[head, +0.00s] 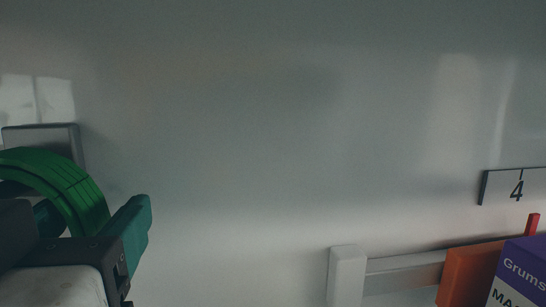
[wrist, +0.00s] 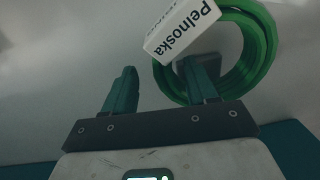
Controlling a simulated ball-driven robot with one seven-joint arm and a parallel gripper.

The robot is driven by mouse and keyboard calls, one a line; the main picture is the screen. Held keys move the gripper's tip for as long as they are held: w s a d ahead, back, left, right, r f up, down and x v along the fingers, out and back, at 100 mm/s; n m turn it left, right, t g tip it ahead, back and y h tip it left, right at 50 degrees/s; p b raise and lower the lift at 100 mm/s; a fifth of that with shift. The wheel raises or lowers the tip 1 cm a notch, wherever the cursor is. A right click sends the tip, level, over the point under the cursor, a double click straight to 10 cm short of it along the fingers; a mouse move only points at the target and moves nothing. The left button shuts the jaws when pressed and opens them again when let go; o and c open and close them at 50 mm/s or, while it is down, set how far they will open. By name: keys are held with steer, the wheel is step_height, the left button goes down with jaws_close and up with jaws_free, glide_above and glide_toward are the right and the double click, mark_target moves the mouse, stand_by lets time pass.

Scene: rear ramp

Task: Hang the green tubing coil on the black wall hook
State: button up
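The green tubing coil (head: 75,184) is at the left of the head view, in front of a grey wall plate (head: 66,138). In the wrist view the coil (wrist: 264,42) is a ring at the upper right, with a white "Pelnoska" label (wrist: 181,29) on its left side. A dark grey piece (wrist: 207,66) shows inside the ring; the black hook itself is not clearly visible, so I cannot tell whether the coil rests on it.
The pale wall is bare across the middle of the head view. At the lower right are a white post and rail (head: 347,275), an orange box (head: 470,272), a purple box (head: 520,275) and a "4" sign (head: 517,186).

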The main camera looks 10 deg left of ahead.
steer(key=shift+s, duration=0.1)
steer(key=b+v, duration=0.1)
steer(key=v, duration=0.9)
steer(key=shift+s+d, duration=0.15)
steer(key=shift+s, duration=0.15)
